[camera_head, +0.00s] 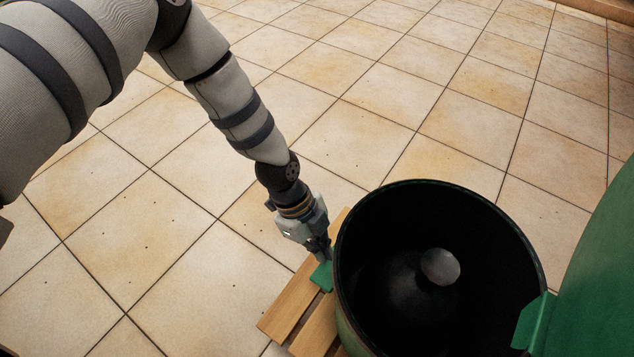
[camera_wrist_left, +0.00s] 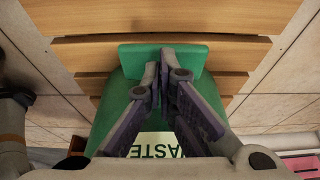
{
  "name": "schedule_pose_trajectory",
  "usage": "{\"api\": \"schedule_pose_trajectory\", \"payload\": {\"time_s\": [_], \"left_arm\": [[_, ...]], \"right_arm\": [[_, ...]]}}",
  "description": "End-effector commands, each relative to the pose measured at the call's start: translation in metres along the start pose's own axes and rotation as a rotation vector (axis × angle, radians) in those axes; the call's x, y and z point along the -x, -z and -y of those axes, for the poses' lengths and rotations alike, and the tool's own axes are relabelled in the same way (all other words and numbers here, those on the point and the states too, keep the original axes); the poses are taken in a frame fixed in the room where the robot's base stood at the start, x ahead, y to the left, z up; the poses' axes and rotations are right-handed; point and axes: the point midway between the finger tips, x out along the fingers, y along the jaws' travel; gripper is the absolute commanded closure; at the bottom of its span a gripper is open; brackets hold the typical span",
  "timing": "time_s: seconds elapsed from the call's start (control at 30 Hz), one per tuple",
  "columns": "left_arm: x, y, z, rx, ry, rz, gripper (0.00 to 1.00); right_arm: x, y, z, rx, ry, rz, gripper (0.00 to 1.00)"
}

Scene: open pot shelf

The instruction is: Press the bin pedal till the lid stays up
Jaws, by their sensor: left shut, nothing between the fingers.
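The green bin (camera_head: 347,325) stands at the lower right of the head view, its dark inside open to view. Its green lid (camera_head: 597,275) is up at the right edge. The green pedal (camera_head: 321,277) sticks out from the bin's left side, low over wooden slats; it also shows in the wrist view (camera_wrist_left: 133,58). My left gripper (camera_head: 327,257) points down at the pedal, shut and empty. In the wrist view its fingertips (camera_wrist_left: 165,62) overlap the pedal and seem to touch it. My right gripper is in neither view.
The bin stands on a wooden slatted base (camera_head: 290,305). A grey rounded thing (camera_head: 440,266) shows inside the bin. A label reading "ASTE" (camera_wrist_left: 160,146) is partly hidden by my fingers. A pink thing (camera_wrist_left: 302,166) lies at the wrist view's lower right. Tiled floor around is clear.

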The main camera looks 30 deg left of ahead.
Motion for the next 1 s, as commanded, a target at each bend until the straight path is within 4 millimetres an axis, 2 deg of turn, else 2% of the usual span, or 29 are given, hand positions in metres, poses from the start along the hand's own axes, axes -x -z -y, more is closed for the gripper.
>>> {"api": "schedule_pose_trajectory", "payload": {"time_s": [0.1,0.3,0.47,1.0], "left_arm": [[0.028,0.001,0.003,-0.001,0.009,-0.002,1.0],[0.057,0.002,0.004,-0.001,0.013,-0.002,1.0],[0.062,0.002,0.004,-0.003,0.012,-0.002,1.0],[0.062,0.003,0.004,-0.004,0.013,-0.002,1.0]], "right_arm": [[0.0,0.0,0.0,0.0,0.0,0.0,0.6],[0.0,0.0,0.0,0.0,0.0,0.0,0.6],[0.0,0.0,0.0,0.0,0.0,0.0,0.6],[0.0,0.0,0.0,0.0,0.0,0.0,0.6]]}}
